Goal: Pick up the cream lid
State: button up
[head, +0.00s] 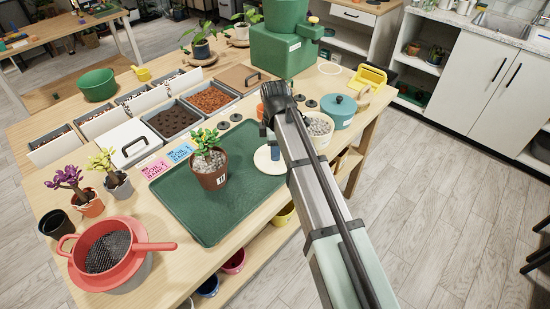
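My gripper (266,136) is small and dark and hangs from the end of my arm, over or just behind the lid's knob in the picture. I cannot tell if it touches the knob, and its fingers are too small and covered to show whether they are open.
A potted succulent (211,175) stands on the mat, left of the lid. A pot of pebbles (319,128) and a teal lidded pot (339,108) stand right of my arm. Soil trays (172,120) lie behind the mat. A red pan (106,248) stands at front left. The mat's front is clear.

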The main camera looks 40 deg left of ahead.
grip_shut()
jog(key=shift+r, duration=0.1)
notch_tip(320, 180, up, 9)
jog(key=w+d+r, duration=0.1)
jog(key=w+r, duration=0.1)
jog(key=w, duration=0.6)
jog(key=w+d+r, duration=0.2)
jog(key=w, duration=0.6)
jog(key=shift+w+r, duration=0.25)
